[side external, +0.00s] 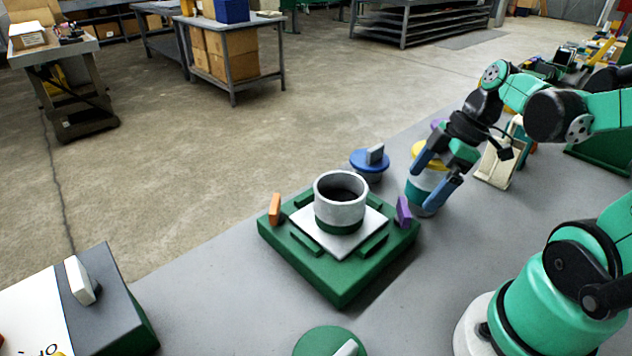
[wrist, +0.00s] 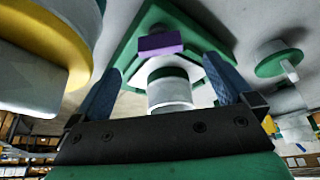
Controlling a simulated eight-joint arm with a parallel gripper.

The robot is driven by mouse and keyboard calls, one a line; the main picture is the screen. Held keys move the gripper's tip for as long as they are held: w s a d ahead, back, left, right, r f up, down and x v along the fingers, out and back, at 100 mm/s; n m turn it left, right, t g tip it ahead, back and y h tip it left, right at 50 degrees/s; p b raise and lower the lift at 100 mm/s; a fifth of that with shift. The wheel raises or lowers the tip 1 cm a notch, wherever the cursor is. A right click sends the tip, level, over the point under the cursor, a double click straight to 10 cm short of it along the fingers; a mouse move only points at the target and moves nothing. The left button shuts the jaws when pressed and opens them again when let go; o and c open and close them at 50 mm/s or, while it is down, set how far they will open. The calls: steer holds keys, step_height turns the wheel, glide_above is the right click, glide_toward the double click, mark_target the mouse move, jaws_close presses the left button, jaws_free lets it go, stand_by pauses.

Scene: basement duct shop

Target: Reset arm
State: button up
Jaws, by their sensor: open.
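My gripper (side external: 424,188) is open with nothing between its blue fingers, and it also shows in the wrist view (wrist: 163,70). In the side view it overlaps a pale canister (side external: 414,192) with yellow and teal bands. In the wrist view, a large pale body with a yellow band (wrist: 70,50) is close on the left, outside the fingers; I cannot tell whether they touch. A grey cup (side external: 341,190) with a green band stands upright on a green base (side external: 342,288) with a white plate. The cup (wrist: 168,90) shows beyond the fingers.
An orange tab (side external: 275,209) and a purple tab (side external: 404,210) stand on the base. A blue lid (side external: 364,165) is behind it, a green lid (side external: 320,341) in front. A box with a white handle (side external: 82,280) is at lower left. A beige stand (side external: 496,166) is behind my gripper.

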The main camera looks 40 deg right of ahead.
stand_by(0.3)
steer(key=a+m, duration=0.1)
steer(key=w+a+m+h, duration=0.1)
steer(key=w+a+m+t+h, duration=0.1)
steer(key=m, duration=0.1)
steer(key=shift+w+a+r, duration=0.1)
steer(key=shift+w+r, duration=0.05)
steer(key=shift+r, duration=0.2)
steer(key=w+a+r+m+t+h, duration=0.1)
steer(key=w+a+r+m+t, duration=0.1)
steer(key=a+m, duration=0.3)
steer(key=shift+w+r+t, duration=0.3)
steer(key=shift+t, duration=0.3)
